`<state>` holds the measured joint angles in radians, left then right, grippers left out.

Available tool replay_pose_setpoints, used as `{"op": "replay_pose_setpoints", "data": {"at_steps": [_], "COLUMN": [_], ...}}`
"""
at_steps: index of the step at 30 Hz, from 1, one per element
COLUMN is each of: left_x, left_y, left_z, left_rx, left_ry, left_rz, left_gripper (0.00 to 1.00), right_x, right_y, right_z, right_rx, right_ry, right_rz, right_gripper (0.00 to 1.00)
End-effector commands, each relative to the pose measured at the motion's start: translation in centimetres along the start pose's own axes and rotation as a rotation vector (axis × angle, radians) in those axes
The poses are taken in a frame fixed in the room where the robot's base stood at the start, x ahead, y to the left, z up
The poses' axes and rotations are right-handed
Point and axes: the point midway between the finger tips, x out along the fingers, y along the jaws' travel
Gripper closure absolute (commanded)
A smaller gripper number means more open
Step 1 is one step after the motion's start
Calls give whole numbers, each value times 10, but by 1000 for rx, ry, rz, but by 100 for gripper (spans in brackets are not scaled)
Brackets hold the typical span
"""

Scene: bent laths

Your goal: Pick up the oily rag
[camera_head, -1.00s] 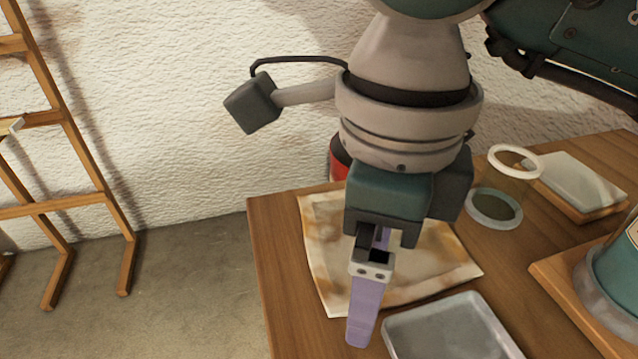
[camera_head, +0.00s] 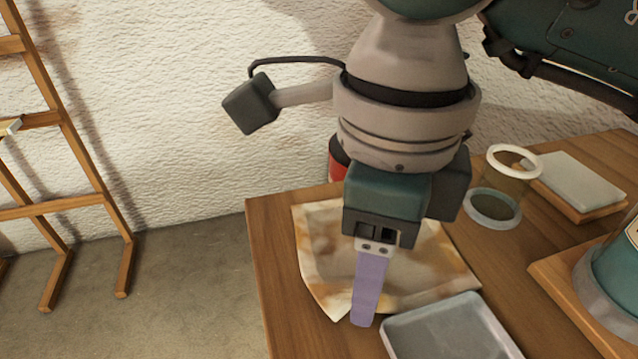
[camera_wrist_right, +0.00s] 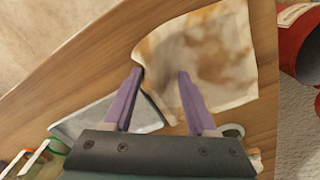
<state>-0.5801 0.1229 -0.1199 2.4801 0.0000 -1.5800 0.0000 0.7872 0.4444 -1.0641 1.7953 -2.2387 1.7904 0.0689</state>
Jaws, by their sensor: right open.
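The oily rag (camera_head: 430,275) is a cream cloth with brown stains. It lies near the left end of the wooden table, and its near left edge looks bent and uneven. My right gripper (camera_head: 364,318) points down over the rag's near left part; one lilac finger hides the other in the head view. In the right wrist view the two fingers of the right gripper (camera_wrist_right: 160,78) stand apart, with the edge of the rag (camera_wrist_right: 205,55) between and beyond them. I cannot tell whether the fingertips touch the cloth. My left gripper is not in view.
A grey tray (camera_head: 450,335) lies close in front of the rag. A clear jar (camera_head: 492,208), a pale block on a wooden board (camera_head: 575,182) and a green container (camera_head: 612,285) stand to the right. A red can (camera_head: 337,172) is behind. A wooden rack (camera_head: 65,130) stands left.

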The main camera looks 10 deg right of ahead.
Motion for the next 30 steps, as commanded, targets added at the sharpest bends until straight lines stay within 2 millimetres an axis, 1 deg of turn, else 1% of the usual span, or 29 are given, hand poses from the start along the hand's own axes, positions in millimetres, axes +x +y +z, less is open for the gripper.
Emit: {"op": "replay_pose_setpoints", "data": {"at_steps": [2, 23, 25, 26, 29, 30], "left_x": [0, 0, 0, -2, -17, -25], "left_y": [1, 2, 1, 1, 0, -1], "left_z": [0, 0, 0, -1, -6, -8], "left_rx": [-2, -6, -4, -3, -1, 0], "left_ry": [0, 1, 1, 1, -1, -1], "left_rz": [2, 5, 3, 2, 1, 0], "left_gripper": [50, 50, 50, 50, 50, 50], "right_x": [1, 2, 1, -2, -21, -31], "right_y": [1, 2, 1, 1, 1, 1], "right_z": [-1, -1, -1, -1, 0, 0], "right_rx": [-1, -1, -1, -1, -2, -2], "right_ry": [3, 4, 4, 3, 2, 2], "right_rz": [4, 4, 4, 4, 2, 2], "right_gripper": [50, 90, 97, 100, 100, 100]}}
